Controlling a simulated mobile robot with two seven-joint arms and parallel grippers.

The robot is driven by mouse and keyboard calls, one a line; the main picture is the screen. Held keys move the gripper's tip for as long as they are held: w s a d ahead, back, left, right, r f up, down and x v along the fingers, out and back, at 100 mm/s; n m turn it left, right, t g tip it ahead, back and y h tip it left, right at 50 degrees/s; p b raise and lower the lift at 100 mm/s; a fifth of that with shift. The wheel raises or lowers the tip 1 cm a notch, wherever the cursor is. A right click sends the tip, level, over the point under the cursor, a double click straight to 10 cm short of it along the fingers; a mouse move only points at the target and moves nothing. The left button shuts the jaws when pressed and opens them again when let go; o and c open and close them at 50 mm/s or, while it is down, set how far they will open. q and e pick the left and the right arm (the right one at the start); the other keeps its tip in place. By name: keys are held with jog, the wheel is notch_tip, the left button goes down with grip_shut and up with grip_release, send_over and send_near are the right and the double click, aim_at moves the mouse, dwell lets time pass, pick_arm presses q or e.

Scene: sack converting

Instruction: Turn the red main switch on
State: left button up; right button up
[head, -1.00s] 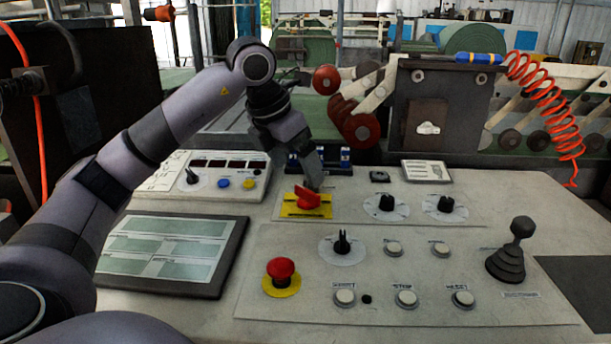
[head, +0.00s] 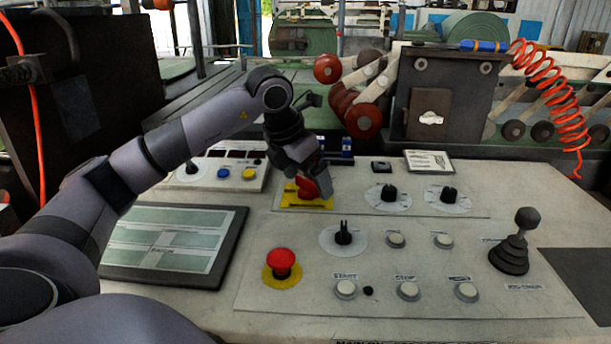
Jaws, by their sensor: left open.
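The red main switch (head: 306,188) is a red knob on a yellow plate (head: 289,199) at the upper left of the control desk panel. My left gripper (head: 318,186) is open and points down at the switch, over its right side. A finger hides part of the red knob, so its exact angle and any contact are hard to tell. My right gripper is not in view.
A red emergency button (head: 281,262) on a yellow disc stands nearer the front. Black rotary knobs (head: 389,193) sit right of the switch, and a joystick (head: 515,243) stands at far right. A meter box (head: 217,171) and a tilted screen (head: 168,245) lie left.

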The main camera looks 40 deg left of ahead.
pick_arm(q)
jog(key=c, duration=1.1)
jog(key=shift+o, duration=0.2)
